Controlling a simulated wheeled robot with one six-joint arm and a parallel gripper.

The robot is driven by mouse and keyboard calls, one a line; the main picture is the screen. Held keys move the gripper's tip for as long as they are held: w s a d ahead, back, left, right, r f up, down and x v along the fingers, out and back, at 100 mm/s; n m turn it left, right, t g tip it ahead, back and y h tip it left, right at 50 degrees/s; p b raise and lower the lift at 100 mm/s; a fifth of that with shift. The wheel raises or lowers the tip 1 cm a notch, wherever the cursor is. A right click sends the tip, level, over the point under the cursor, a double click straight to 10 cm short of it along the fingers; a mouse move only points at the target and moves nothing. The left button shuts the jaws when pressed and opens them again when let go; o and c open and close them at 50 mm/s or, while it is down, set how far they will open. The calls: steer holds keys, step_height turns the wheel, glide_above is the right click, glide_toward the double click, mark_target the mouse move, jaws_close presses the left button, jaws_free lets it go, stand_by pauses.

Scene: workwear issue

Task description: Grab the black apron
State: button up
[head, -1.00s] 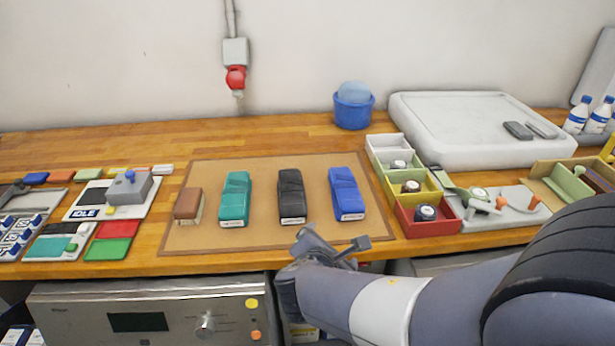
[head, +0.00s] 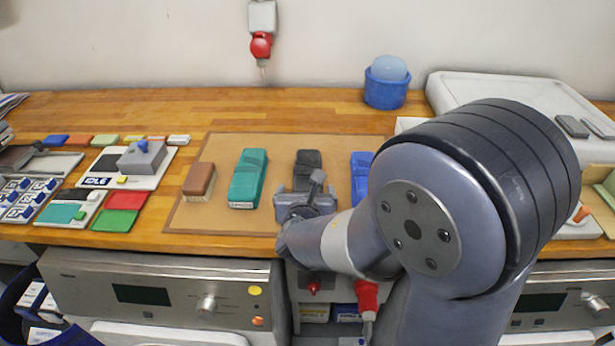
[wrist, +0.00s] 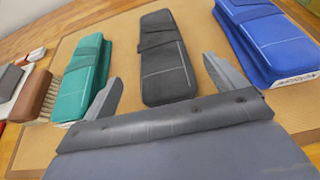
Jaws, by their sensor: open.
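The black apron (wrist: 165,62) is a folded, narrow bundle lying on the brown mat (wrist: 130,130), between a teal bundle and a blue bundle. In the head view only the far part of the black apron (head: 307,162) shows; my gripper covers its near end. My gripper (wrist: 165,82) is open and empty. Its fingertips point toward the black apron, one on each side of its near end in the wrist view. I cannot tell the height of the fingers above the mat.
The teal folded bundle (head: 248,178) lies left of the black apron and the blue one (head: 361,175) right, partly behind my arm. A brown brush (head: 199,180) lies at the mat's left. A blue tub (head: 386,88) stands behind. Bare bench (head: 230,110) lies behind the mat.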

mark_target(306, 182)
steer(key=x, duration=0.5)
steer(key=shift+r+p, duration=0.15)
steer(key=shift+p, duration=0.15)
steer(key=shift+c, duration=0.5)
steer(key=c, duration=1.1)
steer(key=shift+r, duration=0.1)
